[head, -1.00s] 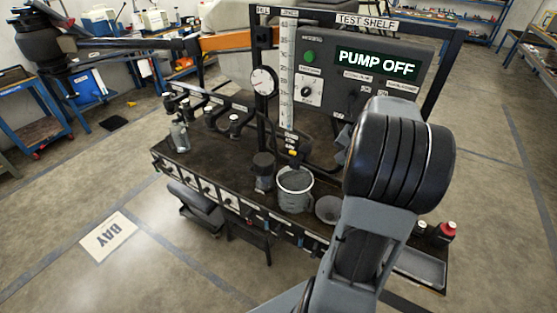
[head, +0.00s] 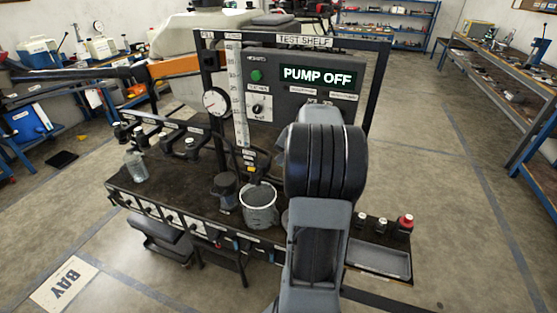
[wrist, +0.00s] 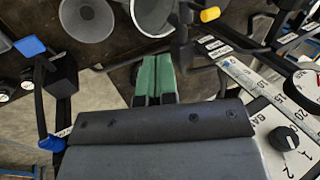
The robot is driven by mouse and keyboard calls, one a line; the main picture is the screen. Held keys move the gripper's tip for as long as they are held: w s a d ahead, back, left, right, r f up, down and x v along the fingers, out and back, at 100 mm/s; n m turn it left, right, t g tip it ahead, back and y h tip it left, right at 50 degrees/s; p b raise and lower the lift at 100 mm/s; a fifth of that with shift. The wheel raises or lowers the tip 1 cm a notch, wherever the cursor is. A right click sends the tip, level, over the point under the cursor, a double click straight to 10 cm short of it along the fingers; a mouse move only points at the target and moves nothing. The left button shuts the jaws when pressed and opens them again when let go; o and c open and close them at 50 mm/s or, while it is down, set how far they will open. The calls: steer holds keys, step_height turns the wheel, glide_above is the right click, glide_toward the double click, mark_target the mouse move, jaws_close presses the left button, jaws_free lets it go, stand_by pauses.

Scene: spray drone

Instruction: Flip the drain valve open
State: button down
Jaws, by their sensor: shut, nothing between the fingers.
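My gripper (wrist: 155,78) shows in the wrist view as two green fingertips pressed together, with nothing between them. In the head view it is hidden behind my arm. A yellow-tipped part (head: 250,172) on dark fittings sits over the grey bucket (head: 259,207). In the wrist view the yellow tip (wrist: 210,14) is up and to the right of my fingertips, apart from them. A blue-tipped handle (wrist: 30,45) and another blue-tipped part (wrist: 52,143) are at the left. I cannot read a label that tells which one is the drain valve.
The panel (head: 318,76) reads PUMP OFF, with a green button (head: 257,75) and a knob. A gauge (head: 215,101) stands left of a white scale (head: 238,95). A funnel (wrist: 88,15) is beside the bucket. Dark bottles (head: 381,226) stand by a tray (head: 378,259).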

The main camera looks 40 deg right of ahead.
steer(key=w+a+f+p, duration=0.1)
steer(key=w+a+f, duration=0.2)
steer(key=w+f, duration=0.3)
steer(key=shift+a+p, duration=0.3)
steer(key=shift+w, duration=0.1)
